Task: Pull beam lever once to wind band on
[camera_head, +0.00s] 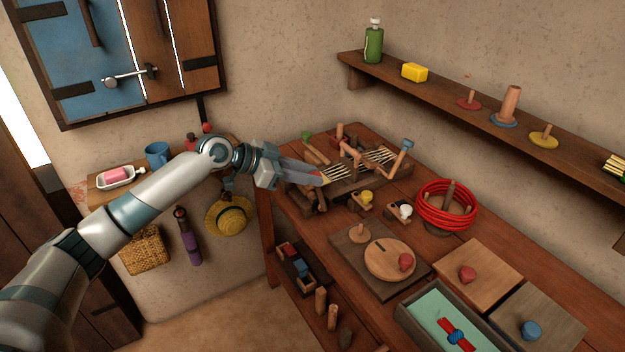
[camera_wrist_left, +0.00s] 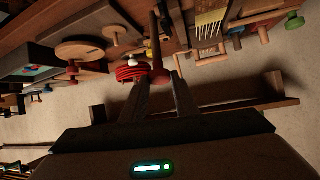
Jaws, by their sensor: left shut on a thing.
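A small wooden band loom (camera_head: 372,186) with pale threads stands at the far end of the long table. The threads and a yellow woven part (camera_wrist_left: 209,20) show in the wrist view. My left gripper (camera_head: 324,178) reaches in from the left at the loom's near left side. In the wrist view its fingers (camera_wrist_left: 161,78) are shut on the red end of a dark red lever (camera_wrist_left: 156,42). The fingers hide most of this end in the head view. Levers with a green knob (camera_head: 307,136) and a blue knob (camera_head: 408,144) stand at the loom. My right gripper is out of view.
A red coil (camera_head: 445,208) stands on a post right of the loom. A board with a round wooden disc (camera_head: 388,262) and an open tray (camera_head: 428,318) lie nearer. A wall shelf (camera_head: 450,88) runs above the table. Wall hooks hold a straw hat (camera_head: 229,216).

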